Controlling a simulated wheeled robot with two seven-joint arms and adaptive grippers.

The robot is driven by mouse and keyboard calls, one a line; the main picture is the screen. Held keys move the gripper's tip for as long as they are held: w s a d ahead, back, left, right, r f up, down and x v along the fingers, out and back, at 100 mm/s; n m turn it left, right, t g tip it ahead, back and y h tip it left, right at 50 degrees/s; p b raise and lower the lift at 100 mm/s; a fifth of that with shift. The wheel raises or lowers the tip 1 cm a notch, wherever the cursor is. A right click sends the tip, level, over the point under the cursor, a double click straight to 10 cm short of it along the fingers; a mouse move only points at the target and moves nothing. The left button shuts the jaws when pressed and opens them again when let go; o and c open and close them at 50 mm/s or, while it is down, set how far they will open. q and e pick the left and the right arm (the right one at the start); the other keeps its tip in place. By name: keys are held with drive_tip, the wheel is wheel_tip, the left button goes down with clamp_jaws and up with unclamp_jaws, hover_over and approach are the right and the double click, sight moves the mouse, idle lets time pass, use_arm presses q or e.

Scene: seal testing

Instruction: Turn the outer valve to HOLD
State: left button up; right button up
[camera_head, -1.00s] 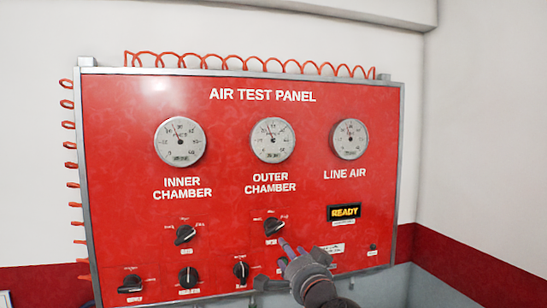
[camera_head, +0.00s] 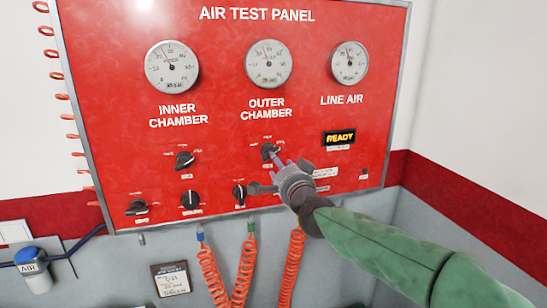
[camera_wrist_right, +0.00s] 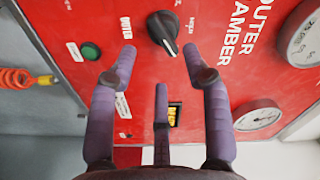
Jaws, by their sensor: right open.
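The outer valve is a black knob (camera_head: 270,151) on the red air test panel, under the OUTER CHAMBER gauge (camera_head: 269,64). My left gripper is not in view.
Other black knobs, such as the one under the inner gauge (camera_head: 184,160), sit left of and below the valve. A lit READY display (camera_head: 339,138) is to the right. A green button (camera_wrist_right: 91,51) is near the fingers. Orange coiled hoses (camera_head: 212,275) hang below the panel.

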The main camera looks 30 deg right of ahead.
drive_tip(key=x, duration=0.6)
drive_tip(key=shift+p, duration=0.3)
clamp_jaws()
